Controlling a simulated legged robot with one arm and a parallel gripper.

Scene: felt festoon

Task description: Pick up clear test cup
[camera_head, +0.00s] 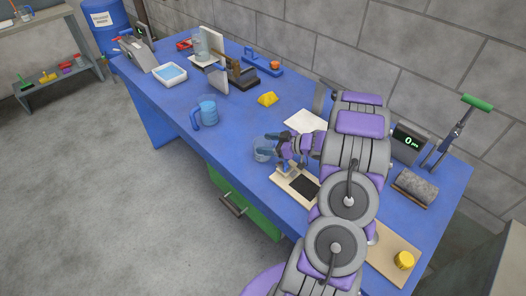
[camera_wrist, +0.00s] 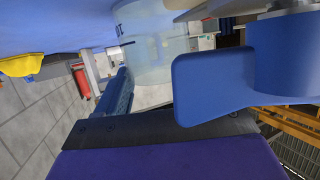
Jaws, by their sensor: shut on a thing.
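The clear test cup (camera_head: 262,148) is a see-through, pale cup near the middle of the blue table in the head view. My gripper (camera_head: 278,144) is at its right side, shut on it. Fingers and arm hide part of the cup. I cannot tell whether it is clear of the table.
A pale board with a dark square (camera_head: 303,186) lies in front of the gripper. A white tray (camera_head: 170,74) sits at far left. A stone-like cylinder (camera_head: 416,187) lies at right.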

